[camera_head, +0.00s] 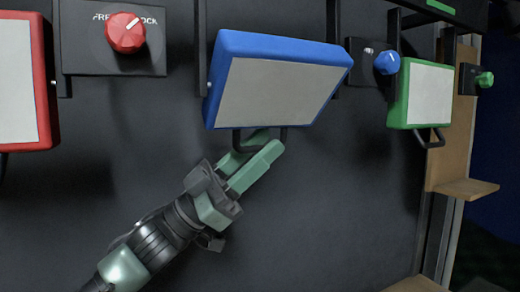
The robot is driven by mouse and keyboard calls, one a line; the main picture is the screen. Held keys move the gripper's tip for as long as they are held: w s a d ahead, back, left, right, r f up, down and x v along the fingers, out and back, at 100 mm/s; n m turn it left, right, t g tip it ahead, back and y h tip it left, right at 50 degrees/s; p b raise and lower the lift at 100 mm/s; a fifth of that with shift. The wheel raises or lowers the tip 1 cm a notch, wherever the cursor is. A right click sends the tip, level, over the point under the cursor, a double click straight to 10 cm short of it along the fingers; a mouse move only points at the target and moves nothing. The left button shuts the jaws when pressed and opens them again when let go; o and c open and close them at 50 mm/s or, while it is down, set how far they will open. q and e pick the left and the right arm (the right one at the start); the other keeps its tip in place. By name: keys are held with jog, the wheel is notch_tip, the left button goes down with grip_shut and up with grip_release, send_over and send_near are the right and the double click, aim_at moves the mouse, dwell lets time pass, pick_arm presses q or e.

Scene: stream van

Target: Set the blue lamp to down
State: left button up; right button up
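The blue lamp (278,92) is a blue-framed panel with a grey-white face, mounted on the dark wall at upper middle. It is tilted, and a black U-shaped handle (240,149) hangs from its lower edge. My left gripper (264,144) reaches up from the lower left, with its green fingertips at this handle. The handle's bar seems to pass between the two fingers. The near finger hides part of it, so I cannot tell whether the fingers are closed on it. My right gripper is not in view.
A red lamp (20,85) is at the left edge and a green lamp (425,97) is at the right. A red knob (126,34), a blue knob (387,63) and a green knob (485,79) sit on black plates. A wooden ledge (467,188) juts out at right.

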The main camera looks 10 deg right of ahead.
pick_arm(q)
jog(key=a+f+b, duration=0.2)
jog(key=a+f, duration=0.1)
jog(key=a, duration=1.2)
jog(key=shift+s+a+f, duration=0.2)
jog(key=shift+s+a, duration=0.1)
jog(key=shift+a, duration=0.1)
